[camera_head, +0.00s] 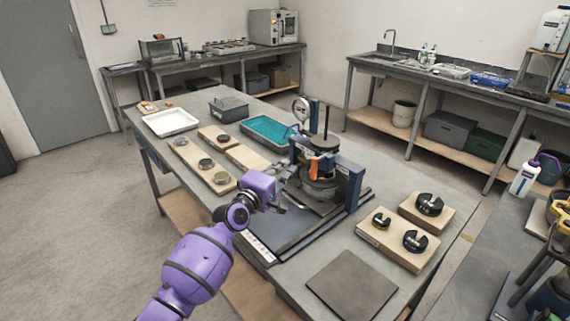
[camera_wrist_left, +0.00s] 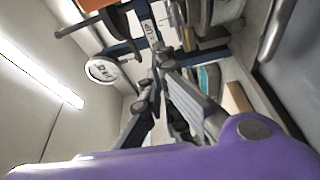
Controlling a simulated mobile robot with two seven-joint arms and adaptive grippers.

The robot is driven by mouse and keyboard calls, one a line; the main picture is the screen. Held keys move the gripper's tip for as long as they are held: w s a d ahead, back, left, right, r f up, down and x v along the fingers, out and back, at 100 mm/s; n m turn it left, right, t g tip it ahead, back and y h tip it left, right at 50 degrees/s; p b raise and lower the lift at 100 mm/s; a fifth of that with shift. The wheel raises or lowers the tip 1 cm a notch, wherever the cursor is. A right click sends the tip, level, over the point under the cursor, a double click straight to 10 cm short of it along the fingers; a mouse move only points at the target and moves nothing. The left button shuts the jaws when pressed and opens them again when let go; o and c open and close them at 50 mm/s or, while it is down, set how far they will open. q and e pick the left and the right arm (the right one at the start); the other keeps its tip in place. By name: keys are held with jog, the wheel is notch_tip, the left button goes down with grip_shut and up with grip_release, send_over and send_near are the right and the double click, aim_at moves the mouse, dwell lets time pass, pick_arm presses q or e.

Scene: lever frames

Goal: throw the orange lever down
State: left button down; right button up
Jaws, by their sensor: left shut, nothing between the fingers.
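The orange lever (camera_head: 314,169) shows as a small orange part on the blue and grey lever frame (camera_head: 353,185), near the frame's middle. An orange patch also shows at the top edge of the left wrist view (camera_wrist_left: 95,4); I cannot tell for sure that it is the lever. My left gripper (camera_head: 284,209), on a purple arm, is at the front left of the frame, lower in the picture than the orange part and apart from it. Its fingers (camera_wrist_left: 166,62) are shut and empty. My right gripper is not in view.
The frame has a round dial (camera_head: 301,108) and stands on a dark base plate on the table. Wooden boards with black slotted weights (camera_head: 430,204) lie to its right. A teal tray (camera_head: 268,131) and a board with round discs (camera_head: 206,164) lie behind and left.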

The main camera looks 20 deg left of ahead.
pick_arm(q)
jog(key=v, duration=0.8)
jog(key=shift+s+d+r, duration=0.25)
jog(key=shift+s+r, duration=0.05)
jog(key=shift+r, duration=0.05)
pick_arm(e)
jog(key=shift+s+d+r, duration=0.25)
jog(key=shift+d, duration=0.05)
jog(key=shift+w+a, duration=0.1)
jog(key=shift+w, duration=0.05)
pick_arm(q)
jog(key=shift+f, duration=0.1)
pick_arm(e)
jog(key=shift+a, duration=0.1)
